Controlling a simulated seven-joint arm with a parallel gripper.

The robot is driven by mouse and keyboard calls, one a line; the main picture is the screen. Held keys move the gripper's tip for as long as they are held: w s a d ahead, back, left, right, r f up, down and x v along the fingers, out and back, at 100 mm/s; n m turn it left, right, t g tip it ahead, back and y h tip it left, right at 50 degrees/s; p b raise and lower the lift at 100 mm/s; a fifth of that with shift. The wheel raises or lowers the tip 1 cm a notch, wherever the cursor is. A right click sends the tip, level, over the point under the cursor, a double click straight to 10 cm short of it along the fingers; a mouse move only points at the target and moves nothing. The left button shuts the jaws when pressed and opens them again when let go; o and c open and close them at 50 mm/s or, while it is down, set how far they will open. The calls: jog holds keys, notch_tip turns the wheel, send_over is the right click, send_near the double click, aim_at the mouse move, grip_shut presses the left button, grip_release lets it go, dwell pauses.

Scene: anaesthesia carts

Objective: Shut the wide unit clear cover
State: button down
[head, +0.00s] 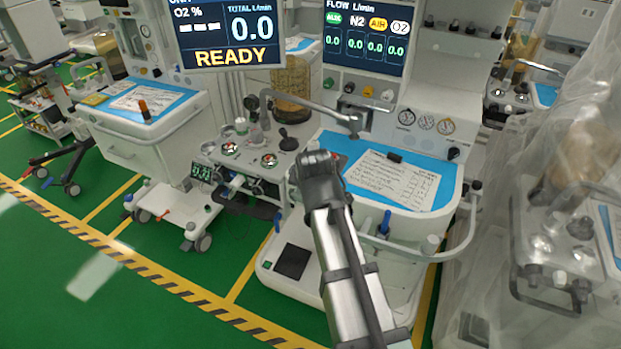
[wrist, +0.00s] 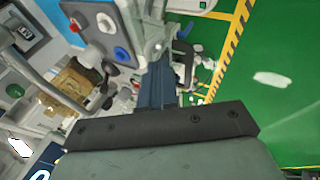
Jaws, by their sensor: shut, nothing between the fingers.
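My gripper (head: 318,160) is shut and empty. In the head view it is in front of the middle machine, at the left end of its blue work surface (head: 436,196). In the wrist view its dark fingers (wrist: 158,72) point away from the camera, close together. I cannot clearly pick out a clear cover on the middle machine. A translucent plastic sheet (head: 575,110) hangs over the unit at the right edge. I cannot tell whether that is the cover in question, and no hinge or lid edge shows.
A printed sheet (head: 395,180) lies on the blue surface. A white rail (head: 468,235) curves around the front right. Green floor (head: 110,275) is open at the left.

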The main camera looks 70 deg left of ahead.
notch_tip(320, 180, down, 19)
jog(key=t+y, duration=0.2)
jog(key=y, duration=0.1)
jog(key=shift+s+d+n+t, duration=0.3)
jog(key=shift+s+t, duration=0.05)
jog(key=shift+t, duration=0.05)
dwell(1.2)
jog(key=shift+w+a, duration=0.1)
dwell(1.3)
